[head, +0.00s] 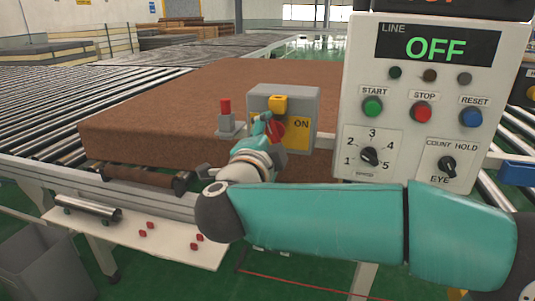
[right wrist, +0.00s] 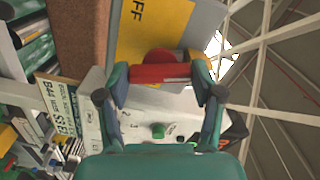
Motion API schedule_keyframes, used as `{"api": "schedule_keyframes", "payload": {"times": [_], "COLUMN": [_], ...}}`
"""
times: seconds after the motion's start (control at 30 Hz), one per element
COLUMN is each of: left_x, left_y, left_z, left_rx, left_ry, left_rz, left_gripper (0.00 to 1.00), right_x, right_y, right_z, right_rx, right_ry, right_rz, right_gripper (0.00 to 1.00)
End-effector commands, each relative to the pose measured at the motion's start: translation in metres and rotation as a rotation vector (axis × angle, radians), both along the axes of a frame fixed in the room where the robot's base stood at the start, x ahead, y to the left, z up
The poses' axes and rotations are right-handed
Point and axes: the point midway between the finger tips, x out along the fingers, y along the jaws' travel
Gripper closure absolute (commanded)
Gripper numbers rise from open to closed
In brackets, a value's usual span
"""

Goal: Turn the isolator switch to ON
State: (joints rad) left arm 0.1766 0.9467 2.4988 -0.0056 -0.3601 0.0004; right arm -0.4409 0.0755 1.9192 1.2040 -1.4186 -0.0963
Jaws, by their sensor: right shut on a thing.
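The isolator switch is a grey box (head: 303,104) with a yellow plate (head: 298,134) marked ON at its right and a red handle (head: 277,132). My right gripper (head: 266,127) is in front of the box, shut on the red handle. In the right wrist view the handle (right wrist: 160,73) lies between the two fingertips (right wrist: 160,78), and part of the OFF marking shows on the yellow plate (right wrist: 140,30). My gripper and wrist hide part of the handle and plate in the head view. My left gripper is in neither view.
A control panel (head: 425,100) reading LINE OFF stands close at the right, beside my right arm. A small grey post with a red top (head: 225,107) is left of the box. A brown mattress (head: 170,105) lies on the rollers behind. A shelf (head: 120,235) with small red parts is at lower left.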

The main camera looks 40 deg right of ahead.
Motion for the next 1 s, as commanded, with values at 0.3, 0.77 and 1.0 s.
{"api": "schedule_keyframes", "payload": {"times": [0.3,0.77,1.0], "left_x": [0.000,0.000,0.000], "left_y": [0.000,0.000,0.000], "left_z": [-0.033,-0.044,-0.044], "left_rx": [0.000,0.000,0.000], "left_ry": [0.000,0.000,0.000], "left_rz": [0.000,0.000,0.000], "left_gripper": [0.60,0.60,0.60], "right_x": [-0.001,-0.001,-0.001], "right_y": [-0.003,-0.003,-0.003], "right_z": [-0.002,0.000,0.000], "right_rx": [0.157,0.242,0.244], "right_ry": [-0.189,-0.284,-0.285], "right_rz": [-0.008,-0.008,-0.009], "right_gripper": [0.68,0.68,0.68]}}
